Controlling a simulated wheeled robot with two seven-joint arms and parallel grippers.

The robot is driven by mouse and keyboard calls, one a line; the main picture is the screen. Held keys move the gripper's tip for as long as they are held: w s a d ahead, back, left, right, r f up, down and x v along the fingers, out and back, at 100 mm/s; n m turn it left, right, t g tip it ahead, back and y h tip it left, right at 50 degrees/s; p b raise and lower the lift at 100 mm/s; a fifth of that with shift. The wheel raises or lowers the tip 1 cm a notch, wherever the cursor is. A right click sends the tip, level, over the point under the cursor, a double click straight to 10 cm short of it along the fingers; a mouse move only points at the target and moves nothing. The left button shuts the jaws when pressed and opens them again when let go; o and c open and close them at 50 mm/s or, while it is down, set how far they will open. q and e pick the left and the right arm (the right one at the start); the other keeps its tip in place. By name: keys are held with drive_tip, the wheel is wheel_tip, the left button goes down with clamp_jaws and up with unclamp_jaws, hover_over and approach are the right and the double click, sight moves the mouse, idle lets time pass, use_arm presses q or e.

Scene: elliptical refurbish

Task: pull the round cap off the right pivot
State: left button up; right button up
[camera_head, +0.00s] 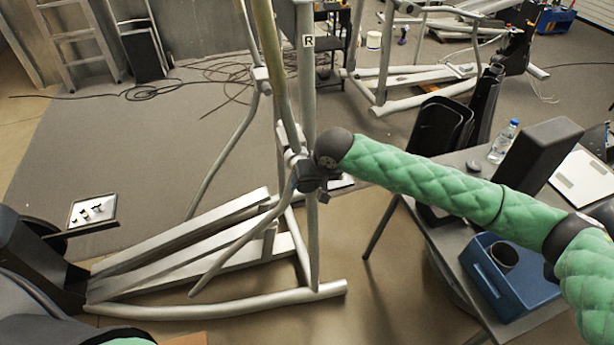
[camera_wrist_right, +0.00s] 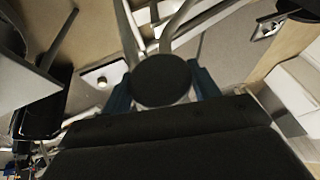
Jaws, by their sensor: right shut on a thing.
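The round black cap (camera_wrist_right: 162,80) sits between the two blue fingers of my right gripper (camera_wrist_right: 162,88) in the right wrist view. The gripper is shut on it. In the head view my right gripper (camera_head: 308,178) is at the right pivot (camera_head: 291,157) of the grey elliptical machine (camera_head: 306,90), just below the upright marked R. The cap is hidden by the gripper and wrist there. Silver tubes show right behind the cap in the wrist view; I cannot tell whether it is still seated. My left gripper is out of view.
A table at the right holds a blue bin (camera_head: 512,290), a water bottle (camera_head: 503,141) and a dark box (camera_head: 538,155). A small tray (camera_head: 93,212) with little parts is at the left. Another machine (camera_head: 420,75) and loose cables lie behind. Grey mat left is mostly clear.

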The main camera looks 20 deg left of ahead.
drive_tip(key=shift+s+d+p, duration=0.5)
drive_tip(key=shift+s+d, duration=0.2)
drive_tip(key=shift+s, duration=0.3)
